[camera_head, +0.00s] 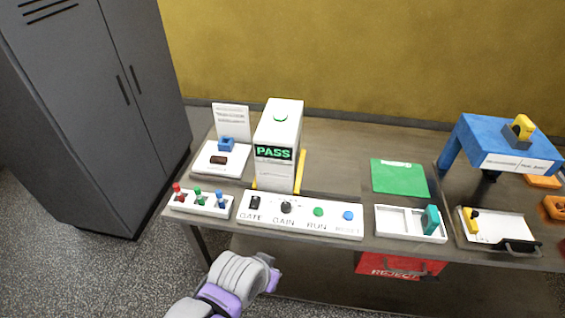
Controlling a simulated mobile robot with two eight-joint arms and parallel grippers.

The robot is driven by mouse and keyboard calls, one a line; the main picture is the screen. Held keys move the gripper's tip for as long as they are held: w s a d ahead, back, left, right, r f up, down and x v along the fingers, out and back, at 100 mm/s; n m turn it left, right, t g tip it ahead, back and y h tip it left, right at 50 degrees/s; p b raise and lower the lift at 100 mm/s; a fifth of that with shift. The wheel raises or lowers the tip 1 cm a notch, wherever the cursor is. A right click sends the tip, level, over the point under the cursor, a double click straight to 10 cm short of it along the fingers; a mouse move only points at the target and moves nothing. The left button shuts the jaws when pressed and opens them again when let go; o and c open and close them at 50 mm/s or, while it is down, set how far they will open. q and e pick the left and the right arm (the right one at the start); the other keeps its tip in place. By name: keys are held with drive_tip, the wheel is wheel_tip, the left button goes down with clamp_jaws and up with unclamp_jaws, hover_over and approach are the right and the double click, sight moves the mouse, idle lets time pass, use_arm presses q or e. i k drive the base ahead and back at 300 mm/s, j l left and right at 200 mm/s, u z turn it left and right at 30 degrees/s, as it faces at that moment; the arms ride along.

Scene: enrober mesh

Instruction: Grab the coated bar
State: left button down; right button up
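A small dark brown bar (217,160) lies on a white platform (203,171) at the table's left, in front of a blue block (228,144). It looks like the coated bar, but I cannot be sure. My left arm comes in at the bottom, left of centre, grey with purple parts. Its end (271,281) is in front of and below the table's front edge, well apart from the bar. Its fingers are not clear enough to show whether they are open. My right gripper is out of view.
A white machine reading PASS (276,150) stands right of the platform. A peg strip (201,204) and button panel (299,216) line the front edge. A green mat (399,178), white tray (393,222) and blue arch (461,145) are further right. A red REJECT bin (398,266) hangs below.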

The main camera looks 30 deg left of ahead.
sight(217, 160)
drive_tip(key=u, duration=1.5)
drive_tip(key=k+l+z, duration=0.25)
drive_tip(key=l+z, duration=0.55)
drive_tip(key=i+j, duration=0.7)
drive_tip(key=j, duration=0.2)
